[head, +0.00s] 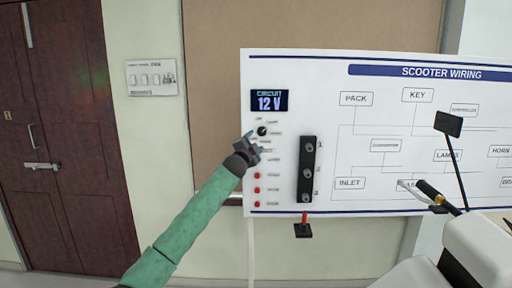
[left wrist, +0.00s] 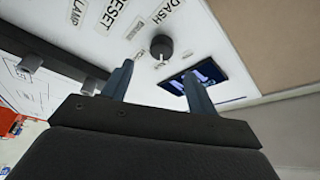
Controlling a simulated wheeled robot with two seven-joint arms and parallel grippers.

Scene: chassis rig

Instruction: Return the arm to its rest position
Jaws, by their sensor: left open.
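My left arm, in a green sleeve, reaches up from the lower left in the head view. Its gripper (head: 250,147) is in front of the left part of the white scooter wiring board (head: 340,120), just below the black rotary knob (head: 262,131). In the left wrist view the two fingers (left wrist: 158,90) are apart with nothing between them. The knob (left wrist: 161,46) shows beyond the fingertips, apart from them. The display (head: 269,101) reads "CIRCUIT 12 V"; it also shows in the left wrist view (left wrist: 205,76), partly behind a finger. My right gripper is not in view.
A black strip with several round terminals (head: 307,170) is right of my arm, with red buttons (head: 257,190) beside it. A scooter handlebar with mirror (head: 448,124) and grip stands at right.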

